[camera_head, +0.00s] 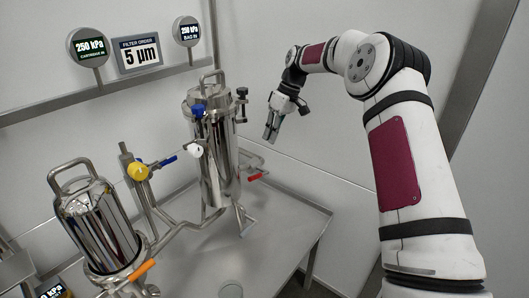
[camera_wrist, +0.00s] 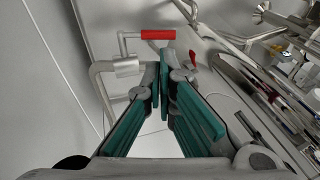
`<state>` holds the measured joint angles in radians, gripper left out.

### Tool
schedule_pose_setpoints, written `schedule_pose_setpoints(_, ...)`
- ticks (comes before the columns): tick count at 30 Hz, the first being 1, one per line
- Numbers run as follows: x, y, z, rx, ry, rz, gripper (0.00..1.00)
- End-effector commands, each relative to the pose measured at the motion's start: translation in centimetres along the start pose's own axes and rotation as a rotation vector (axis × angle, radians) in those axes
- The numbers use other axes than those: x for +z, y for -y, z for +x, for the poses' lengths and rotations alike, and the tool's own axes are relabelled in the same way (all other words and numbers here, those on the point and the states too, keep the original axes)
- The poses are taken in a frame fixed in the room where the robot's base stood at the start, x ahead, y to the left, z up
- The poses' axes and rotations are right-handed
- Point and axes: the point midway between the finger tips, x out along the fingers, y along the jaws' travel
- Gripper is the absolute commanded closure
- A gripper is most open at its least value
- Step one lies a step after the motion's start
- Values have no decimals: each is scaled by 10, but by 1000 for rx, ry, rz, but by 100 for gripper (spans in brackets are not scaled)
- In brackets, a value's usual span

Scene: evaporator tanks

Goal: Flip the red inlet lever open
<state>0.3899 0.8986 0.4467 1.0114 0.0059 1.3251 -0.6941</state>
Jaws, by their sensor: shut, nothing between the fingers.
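In the head view a red lever (camera_head: 258,176) sticks out to the right of the tall steel tank, low down near the pipework. In the wrist view a red-sleeved handle (camera_wrist: 158,34) on a thin bent rod stands at a grey pipe fitting, just beyond my fingertips. A smaller red lever (camera_wrist: 192,63) shows just right of the fingertips; I cannot tell which of the two is the head view's lever. My gripper (camera_head: 270,133) hangs right of the tank, above the red lever and apart from it. Its teal-padded fingers (camera_wrist: 165,68) are shut and empty.
The tall steel tank (camera_head: 214,160) has blue and white valve handles. A second steel tank (camera_head: 95,225) stands front left, with an orange handle (camera_head: 142,270) and a yellow knob (camera_head: 138,171) nearby. Gauges and a "5 µm" sign (camera_head: 138,54) are on the wall. The table's right part is clear.

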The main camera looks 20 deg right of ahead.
Motion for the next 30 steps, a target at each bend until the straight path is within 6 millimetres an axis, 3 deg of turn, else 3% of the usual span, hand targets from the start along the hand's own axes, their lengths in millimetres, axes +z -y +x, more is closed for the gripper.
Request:
schedule_pose_setpoints(18,1,1,111,-1,3,0,100)
schedule_pose_setpoints(24,0,1,129,0,1,1,100)
schedule_pose_setpoints(30,0,1,132,1,0,1,100)
